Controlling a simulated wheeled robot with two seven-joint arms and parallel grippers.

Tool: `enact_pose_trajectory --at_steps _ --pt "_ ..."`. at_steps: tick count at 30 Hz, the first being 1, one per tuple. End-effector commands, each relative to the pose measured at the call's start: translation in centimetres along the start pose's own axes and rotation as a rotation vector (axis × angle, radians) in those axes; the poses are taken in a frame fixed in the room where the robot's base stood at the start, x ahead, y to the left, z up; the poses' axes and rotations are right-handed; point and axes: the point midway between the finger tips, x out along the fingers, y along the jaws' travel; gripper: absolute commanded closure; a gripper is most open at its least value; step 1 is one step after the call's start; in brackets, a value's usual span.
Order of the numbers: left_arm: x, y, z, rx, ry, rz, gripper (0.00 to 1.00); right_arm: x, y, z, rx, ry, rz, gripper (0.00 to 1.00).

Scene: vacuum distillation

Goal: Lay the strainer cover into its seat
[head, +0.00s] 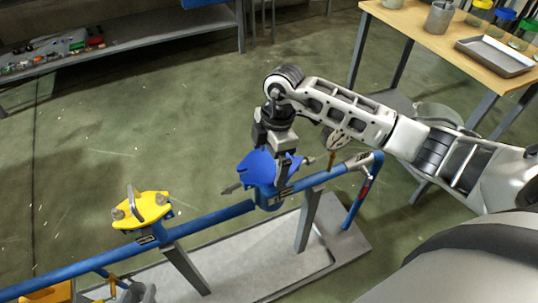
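The blue strainer cover (257,167) is a flat plate with a notched edge, directly under my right gripper (281,158). The gripper's fingers point down onto it and look shut on its top; the handle is hidden. Just below is the blue strainer body (268,199) on the pipe. I cannot tell whether the cover touches it. Its seat is hidden under the cover. My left gripper is not in view.
A yellow cover (142,210) with a grey handle sits on the blue pipe (208,221) at left. Grey posts carry the pipe over a pale base (250,262). A wooden table (425,20) with a tray (495,56) stands at upper right. A shelf (150,33) is at upper left.

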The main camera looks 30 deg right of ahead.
Motion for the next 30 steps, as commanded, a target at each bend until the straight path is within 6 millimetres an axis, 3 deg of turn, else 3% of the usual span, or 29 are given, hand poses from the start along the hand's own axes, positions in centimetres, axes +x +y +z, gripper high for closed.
enact_pose_trajectory --at_steps 4,8,21,30 --pt "0.0 0.0 0.0 0.003 0.001 -0.002 0.64 0.3 -0.2 0.1 0.001 -0.003 -0.007 0.0" --pt "0.1 -0.1 0.2 0.004 -0.004 -0.003 0.64 -1.4 0.0 0.0 0.0 -0.001 -0.001 0.0" --pt "0.1 -0.1 0.4 0.006 -0.01 -0.004 0.64 -11.8 0.1 0.0 0.0 -0.001 0.004 0.0" --pt "0.1 -0.1 0.3 0.008 -0.009 -0.004 0.64 -15.6 0.0 0.0 0.001 0.0 0.002 0.0"
